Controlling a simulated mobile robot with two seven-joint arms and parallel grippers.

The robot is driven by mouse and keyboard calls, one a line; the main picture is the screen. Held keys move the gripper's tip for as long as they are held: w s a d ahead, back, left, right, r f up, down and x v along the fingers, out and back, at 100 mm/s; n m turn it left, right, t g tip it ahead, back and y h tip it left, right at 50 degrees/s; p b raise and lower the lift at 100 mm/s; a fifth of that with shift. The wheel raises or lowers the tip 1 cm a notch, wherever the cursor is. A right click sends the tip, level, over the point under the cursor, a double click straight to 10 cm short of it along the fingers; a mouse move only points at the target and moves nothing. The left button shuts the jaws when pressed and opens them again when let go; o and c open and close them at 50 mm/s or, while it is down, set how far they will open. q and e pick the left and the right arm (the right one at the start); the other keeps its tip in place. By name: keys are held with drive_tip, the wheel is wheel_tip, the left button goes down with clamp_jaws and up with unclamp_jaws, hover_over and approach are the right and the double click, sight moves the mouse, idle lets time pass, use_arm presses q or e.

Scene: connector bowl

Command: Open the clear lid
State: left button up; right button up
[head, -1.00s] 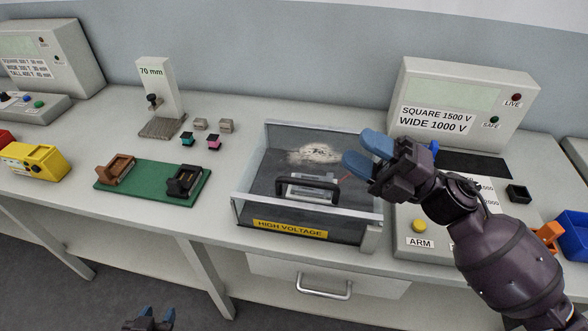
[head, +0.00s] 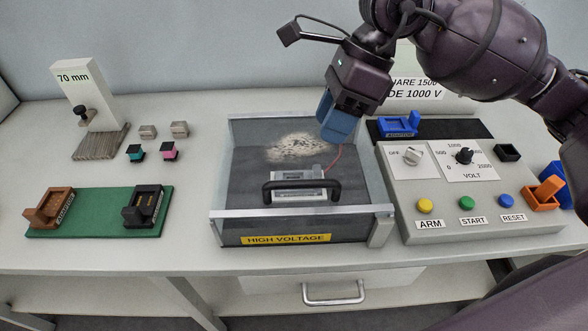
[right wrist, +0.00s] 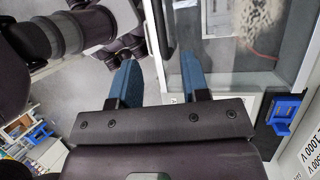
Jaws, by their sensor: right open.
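The clear lid (head: 243,168) lies shut over the dark high-voltage box (head: 350,229), with a black handle (head: 330,185) across its front part. A grey fixture with a red wire (head: 334,160) shows through it. My right gripper (head: 337,122) points down above the right back part of the lid, apart from the handle. Its blue fingers are open and empty. In the right wrist view the fingers of my right gripper (right wrist: 158,78) are spread, and part of the clear lid (right wrist: 280,50) shows at upper right. My left gripper is out of view.
Right of the box is a control panel (head: 480,200) with knobs and buttons, and a blue adaptor (head: 400,123) behind. Left are a green mat (head: 98,225) with two holders, small connectors (head: 136,152), and a 70 mm stand (head: 90,95). A drawer handle (head: 333,293) is below.

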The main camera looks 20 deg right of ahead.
sight(301, 181)
drive_tip(key=b+x, duration=0.1)
drive_tip(key=x, duration=0.9)
drive_tip(key=shift+a+f, duration=0.1)
drive_tip(key=shift+f, duration=0.2)
drive_tip(key=shift+s, duration=0.1)
clamp_jaws()
